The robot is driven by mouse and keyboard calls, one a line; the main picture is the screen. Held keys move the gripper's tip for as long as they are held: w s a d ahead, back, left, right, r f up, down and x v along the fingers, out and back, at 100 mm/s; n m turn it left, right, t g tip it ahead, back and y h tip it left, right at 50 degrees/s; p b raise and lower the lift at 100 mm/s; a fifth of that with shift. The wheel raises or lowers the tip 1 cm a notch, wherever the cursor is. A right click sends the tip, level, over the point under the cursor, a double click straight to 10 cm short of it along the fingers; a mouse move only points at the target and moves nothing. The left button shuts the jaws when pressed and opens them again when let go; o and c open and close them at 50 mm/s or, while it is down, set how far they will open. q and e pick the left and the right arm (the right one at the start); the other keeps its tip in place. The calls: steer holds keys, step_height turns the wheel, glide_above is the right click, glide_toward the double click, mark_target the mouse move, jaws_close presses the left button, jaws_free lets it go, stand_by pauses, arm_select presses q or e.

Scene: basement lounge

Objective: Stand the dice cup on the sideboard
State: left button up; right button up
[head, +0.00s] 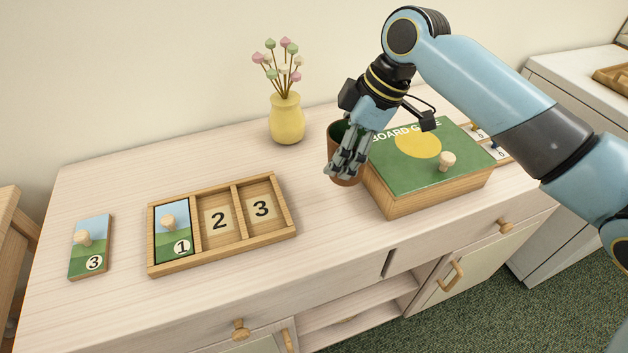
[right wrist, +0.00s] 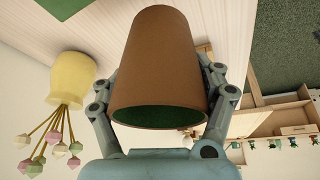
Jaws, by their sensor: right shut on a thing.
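The dice cup (head: 331,150) is brown with a dark green inside. It is upright, mouth up, over the sideboard top (head: 110,200), just left of the board game box. My right gripper (head: 345,168) is shut on it from above, with fingers on either side. In the right wrist view the cup (right wrist: 160,65) fills the middle between the two fingers, its green-lined mouth towards the palm. I cannot tell whether its base touches the sideboard. My left gripper is not in view.
The green-topped board game box (head: 425,165) with a knob stands close right of the cup. A yellow vase (head: 287,120) with flowers stands behind left. A wooden number tray (head: 220,255) and a loose tile numbered 3 (head: 88,250) lie at the left. Bare sideboard lies between tray and box.

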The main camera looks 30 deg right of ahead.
steer(key=a+f, duration=0.1)
steer(key=a, duration=0.1)
steer(key=w+a+f, duration=0.1)
steer(key=a+f, duration=0.1)
steer(key=shift+w+a, duration=0.15)
step_height(320, 180, down, 4)
steer(key=shift+r, duration=0.25)
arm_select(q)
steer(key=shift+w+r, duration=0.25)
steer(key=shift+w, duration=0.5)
arm_select(e)
steer(key=shift+f, duration=0.2)
steer(key=o, duration=1.3)
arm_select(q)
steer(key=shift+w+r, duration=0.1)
arm_select(e)
steer(key=v, duration=1.2)
steer(key=shift+r, duration=0.1)
